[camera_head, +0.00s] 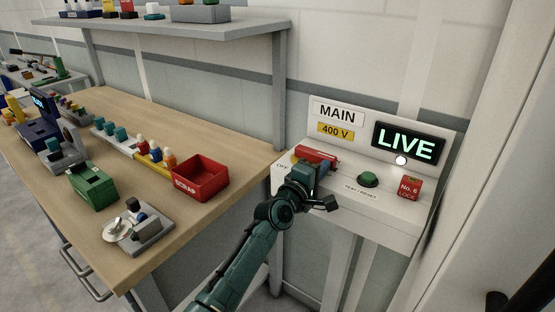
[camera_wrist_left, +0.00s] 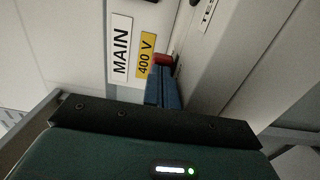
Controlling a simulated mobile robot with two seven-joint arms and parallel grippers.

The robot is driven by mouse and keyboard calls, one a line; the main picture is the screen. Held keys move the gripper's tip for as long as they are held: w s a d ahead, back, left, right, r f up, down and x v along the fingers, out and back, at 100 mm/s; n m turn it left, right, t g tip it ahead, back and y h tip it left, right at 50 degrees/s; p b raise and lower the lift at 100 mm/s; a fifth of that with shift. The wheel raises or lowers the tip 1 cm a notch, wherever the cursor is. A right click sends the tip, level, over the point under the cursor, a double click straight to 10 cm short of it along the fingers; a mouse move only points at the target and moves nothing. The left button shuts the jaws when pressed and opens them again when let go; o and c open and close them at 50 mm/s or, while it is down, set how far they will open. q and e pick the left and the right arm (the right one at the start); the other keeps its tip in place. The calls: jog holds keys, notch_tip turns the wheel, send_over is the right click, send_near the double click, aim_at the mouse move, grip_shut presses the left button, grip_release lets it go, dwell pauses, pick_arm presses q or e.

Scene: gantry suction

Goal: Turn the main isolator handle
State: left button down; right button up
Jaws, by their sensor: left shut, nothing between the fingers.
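The main isolator handle (camera_head: 316,153) is red and sits at the left of the grey switch panel (camera_head: 385,212), under the MAIN and 400 V labels. Its red end (camera_wrist_left: 163,59) also shows in the left wrist view. My left gripper (camera_head: 318,169) is at the handle's near side and hides part of it. Its blue fingers (camera_wrist_left: 162,86) are shut with nothing between them, tips close to the red part. I cannot tell whether they touch it. A lit sign (camera_head: 408,143) on the panel reads LIVE. My right gripper is out of view.
A green TEST/RESET button (camera_head: 368,180) and a red No. 6 LOCK block (camera_head: 411,188) are right of the handle. The wooden bench (camera_head: 230,143) stands left, with a red SCRAP bin (camera_head: 201,181) near the panel. A shelf (camera_head: 180,36) hangs above.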

pick_arm(q)
jog(key=shift+d+n+y, duration=0.1)
jog(key=shift+n+y, duration=0.2)
jog(key=shift+y, duration=0.1)
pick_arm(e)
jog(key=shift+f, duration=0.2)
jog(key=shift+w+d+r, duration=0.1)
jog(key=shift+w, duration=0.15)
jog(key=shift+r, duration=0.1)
